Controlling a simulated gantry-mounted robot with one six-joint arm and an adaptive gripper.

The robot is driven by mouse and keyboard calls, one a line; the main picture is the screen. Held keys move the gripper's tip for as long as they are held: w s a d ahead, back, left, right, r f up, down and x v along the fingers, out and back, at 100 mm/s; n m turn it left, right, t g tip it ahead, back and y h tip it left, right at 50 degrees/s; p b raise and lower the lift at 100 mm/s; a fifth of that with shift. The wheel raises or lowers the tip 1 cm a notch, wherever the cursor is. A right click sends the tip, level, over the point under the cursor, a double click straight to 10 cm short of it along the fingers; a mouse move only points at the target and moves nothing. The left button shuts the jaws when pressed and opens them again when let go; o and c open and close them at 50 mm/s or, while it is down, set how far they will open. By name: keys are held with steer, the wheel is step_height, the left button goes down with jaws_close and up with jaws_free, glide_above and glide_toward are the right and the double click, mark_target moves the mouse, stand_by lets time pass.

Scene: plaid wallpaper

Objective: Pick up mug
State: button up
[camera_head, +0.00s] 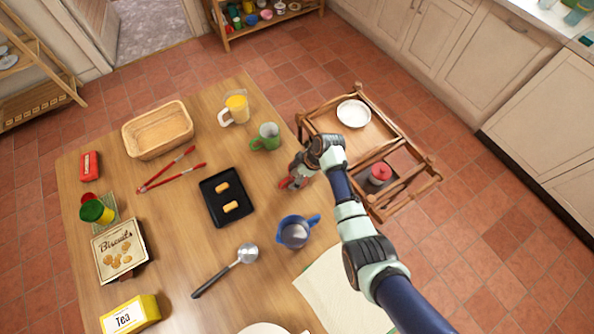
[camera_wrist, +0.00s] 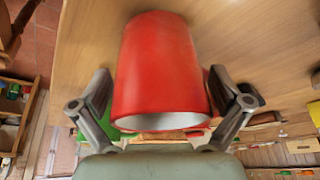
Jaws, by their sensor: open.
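A red mug (camera_wrist: 160,65) fills the middle of the wrist view, its pale open rim towards my gripper's palm. My gripper (camera_wrist: 158,88) is open, with one finger on each side of the mug. The fingers look close to its sides; whether they touch it I cannot tell. In the head view my gripper (camera_head: 290,181) is over the table's right edge, and only a bit of red shows there, the rest hidden by the gripper.
A blue pot (camera_head: 294,234) is on the near side, a black tray (camera_head: 213,210) to the left. A wooden cart (camera_head: 390,137) stands right of the table.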

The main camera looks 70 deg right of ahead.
steer(key=c, duration=1.4)
steer(key=shift+r, duration=0.1)
steer(key=shift+r, duration=0.2)
steer(key=c, duration=0.3)
step_height(320, 180, up, 20)
steer(key=p, duration=0.4)
steer(key=shift+f+p, duration=0.25)
steer(key=shift+p, duration=0.1)
steer(key=shift+c, duration=0.2)
